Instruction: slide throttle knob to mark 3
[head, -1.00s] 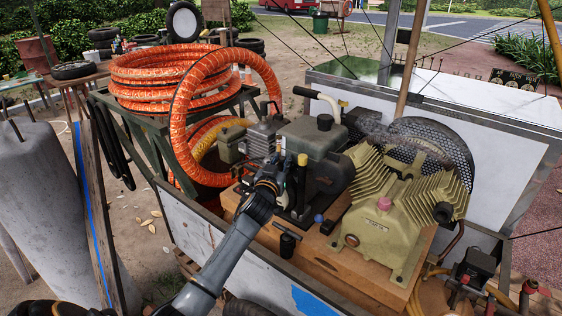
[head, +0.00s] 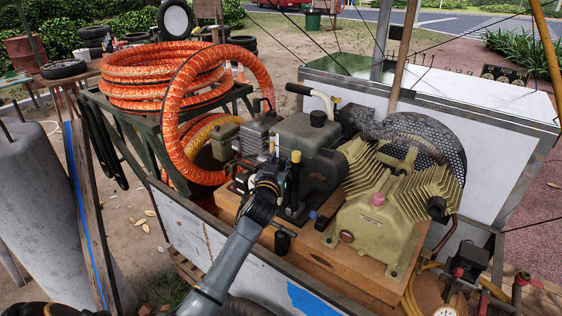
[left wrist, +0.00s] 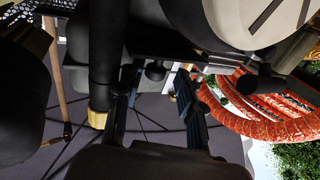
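My left gripper (head: 268,184) reaches to the front of the engine (head: 305,135) on the compressor cart, and its arm covers part of the engine. In the left wrist view the gripper's two dark fingers (left wrist: 155,76) stand apart. A small round black knob (left wrist: 155,70), which looks like the throttle knob, sits between the fingertips, close to the left one. A gap shows to the right finger; I cannot tell whether either touches it. The knob is hidden in the head view. No scale or mark 3 is readable. My right gripper is not in view.
A yellow-ended black cylinder (head: 295,168) stands right beside the gripper and also shows in the left wrist view (left wrist: 97,115). The tan compressor pump (head: 375,210) is to the right. A black T-handle (head: 283,238) stands in front. Orange hose (head: 170,75) lies coiled at left.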

